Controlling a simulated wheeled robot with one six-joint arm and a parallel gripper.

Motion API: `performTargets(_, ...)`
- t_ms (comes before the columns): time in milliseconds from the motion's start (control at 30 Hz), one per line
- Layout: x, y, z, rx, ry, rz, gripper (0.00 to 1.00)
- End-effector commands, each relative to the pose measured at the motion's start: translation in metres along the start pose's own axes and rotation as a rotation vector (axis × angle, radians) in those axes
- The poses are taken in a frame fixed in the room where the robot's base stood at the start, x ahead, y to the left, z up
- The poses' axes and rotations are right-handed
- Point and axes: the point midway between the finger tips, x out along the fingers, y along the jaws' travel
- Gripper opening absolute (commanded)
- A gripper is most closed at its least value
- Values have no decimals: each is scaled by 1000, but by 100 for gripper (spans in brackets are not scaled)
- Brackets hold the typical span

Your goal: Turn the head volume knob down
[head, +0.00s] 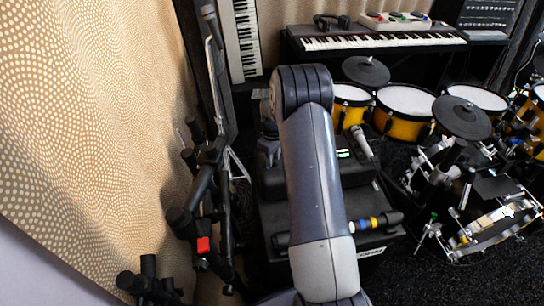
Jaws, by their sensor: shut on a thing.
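My arm reaches up the middle of the head view and bends over at the top. My gripper (269,152) shows only in part, as a small dark shape left of the arm. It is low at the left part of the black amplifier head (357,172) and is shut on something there. The fingertips and the head volume knob are too dark and covered to make out. The amplifier head has a lit green display (343,154) just right of my arm. It sits on a black cabinet (375,240).
A microphone (364,142) lies right of the display. Another with blue and yellow bands (375,222) is lower down. Black stands (205,190) crowd the left by the patterned curtain (80,130). Yellow drums (403,112) fill the right; a keyboard (375,41) stands behind.

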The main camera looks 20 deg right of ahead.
Motion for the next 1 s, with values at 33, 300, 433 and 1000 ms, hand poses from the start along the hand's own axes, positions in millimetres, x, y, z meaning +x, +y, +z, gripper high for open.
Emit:
performTargets(33,-3,1,-5,-10,14,8,6)
performTargets(300,-3,1,-5,-28,14,8,6)
performTargets(433,-3,1,-6,-28,14,8,6)
performTargets(1000,-1,0,-2,-26,5,2,50)
